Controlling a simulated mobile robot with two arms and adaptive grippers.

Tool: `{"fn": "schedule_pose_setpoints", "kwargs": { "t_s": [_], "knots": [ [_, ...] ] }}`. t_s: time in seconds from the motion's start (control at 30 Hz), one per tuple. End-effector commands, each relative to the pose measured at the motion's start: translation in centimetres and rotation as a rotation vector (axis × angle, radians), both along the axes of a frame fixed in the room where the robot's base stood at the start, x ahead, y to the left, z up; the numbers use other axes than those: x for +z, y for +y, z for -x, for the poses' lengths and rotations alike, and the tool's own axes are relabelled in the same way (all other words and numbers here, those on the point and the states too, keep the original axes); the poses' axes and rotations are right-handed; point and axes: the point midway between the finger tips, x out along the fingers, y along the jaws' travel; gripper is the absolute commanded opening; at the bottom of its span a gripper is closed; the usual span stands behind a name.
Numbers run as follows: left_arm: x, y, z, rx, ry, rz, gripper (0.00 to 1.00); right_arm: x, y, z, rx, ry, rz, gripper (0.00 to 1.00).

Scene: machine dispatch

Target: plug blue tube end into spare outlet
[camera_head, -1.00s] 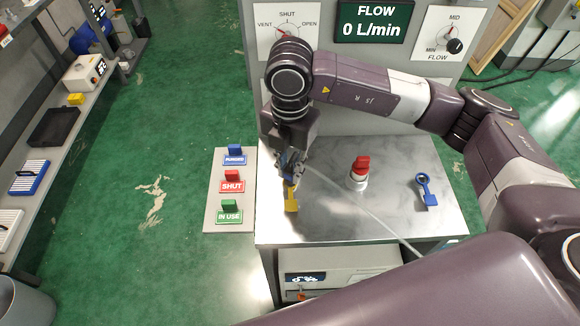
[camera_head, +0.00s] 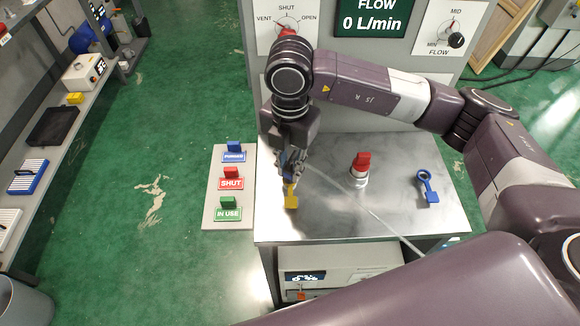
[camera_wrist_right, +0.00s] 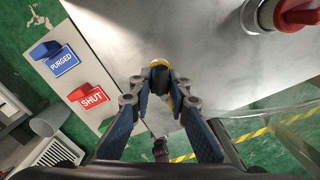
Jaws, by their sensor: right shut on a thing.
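My right gripper (camera_head: 290,170) points down over the left part of the metal bench top. It is shut; in the right wrist view its fingertips (camera_wrist_right: 158,82) close around a small dark piece with yellow just beyond. A clear tube (camera_head: 370,210) runs from the gripper to the bench's front right, so this piece seems to be the tube end. Its blue colour cannot be made out. A blue ring-shaped tag (camera_head: 427,187) lies at the right; which outlet is the spare cannot be told. My left gripper is not in view.
A red-topped fitting (camera_head: 360,168) stands mid-bench. A board with PURGED, SHUT and IN USE blocks (camera_head: 229,213) is left of the bench. Behind, a panel has a FLOW display (camera_head: 372,22) reading 0 L/min. A box unit (camera_head: 340,270) sits below the bench top.

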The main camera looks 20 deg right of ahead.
Motion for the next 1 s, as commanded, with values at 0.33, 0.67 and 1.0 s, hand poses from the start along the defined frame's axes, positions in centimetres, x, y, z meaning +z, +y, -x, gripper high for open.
{"fn": "schedule_pose_setpoints", "kwargs": {
  "t_s": [0.33,0.67,1.0],
  "knots": [
    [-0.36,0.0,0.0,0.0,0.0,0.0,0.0,-0.85,0.02,0.42,0.003,0.015,0.003,0.0],
    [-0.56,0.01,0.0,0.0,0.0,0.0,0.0,-0.99,0.05,0.47,0.003,0.017,0.003,0.0],
    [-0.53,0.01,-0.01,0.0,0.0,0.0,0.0,-0.9,0.03,0.42,0.003,0.014,0.003,0.37]
  ]
}}
